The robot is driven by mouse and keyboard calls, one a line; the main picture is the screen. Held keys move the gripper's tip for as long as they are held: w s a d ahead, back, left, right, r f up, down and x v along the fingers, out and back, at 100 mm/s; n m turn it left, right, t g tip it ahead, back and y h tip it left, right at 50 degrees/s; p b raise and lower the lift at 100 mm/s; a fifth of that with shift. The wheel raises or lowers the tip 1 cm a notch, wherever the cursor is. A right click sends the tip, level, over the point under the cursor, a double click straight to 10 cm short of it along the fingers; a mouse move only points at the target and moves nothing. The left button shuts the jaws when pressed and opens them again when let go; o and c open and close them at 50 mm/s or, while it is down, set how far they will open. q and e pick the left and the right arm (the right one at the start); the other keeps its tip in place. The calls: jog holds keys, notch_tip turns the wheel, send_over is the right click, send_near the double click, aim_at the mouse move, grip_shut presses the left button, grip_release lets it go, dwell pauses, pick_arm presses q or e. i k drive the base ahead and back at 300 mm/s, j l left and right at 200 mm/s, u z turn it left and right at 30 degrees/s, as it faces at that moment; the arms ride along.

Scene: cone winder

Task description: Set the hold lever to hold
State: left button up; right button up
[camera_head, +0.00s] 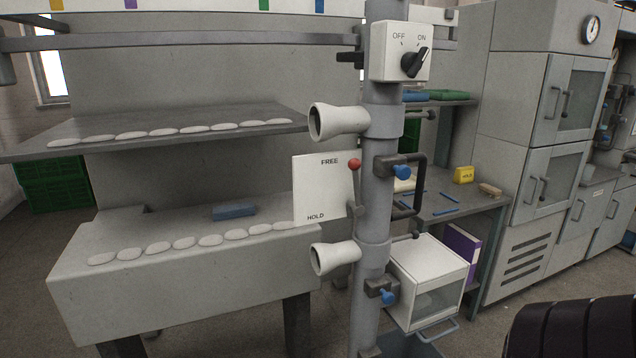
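The hold lever (356,188) is a short grey lever with a red ball knob (354,164). It stands beside the right edge of a white label plate (318,190) on the grey column. The plate reads FREE at the top and HOLD at the bottom. The lever points up, with its knob level with the word FREE. Neither gripper shows in the head view. A dark ribbed part, likely of my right arm, fills the bottom right corner, well away from the lever.
White cone-shaped holders (338,121) jut left from the column (376,225) above and below the plate. An OFF/ON switch box (402,52) sits higher up, its knob toward ON. A black handle (417,185) and blue knobs stick out right. A white cabinet (428,275) stands low behind.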

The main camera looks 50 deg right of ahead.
aim_at(357, 186)
jog(key=z, duration=1.8)
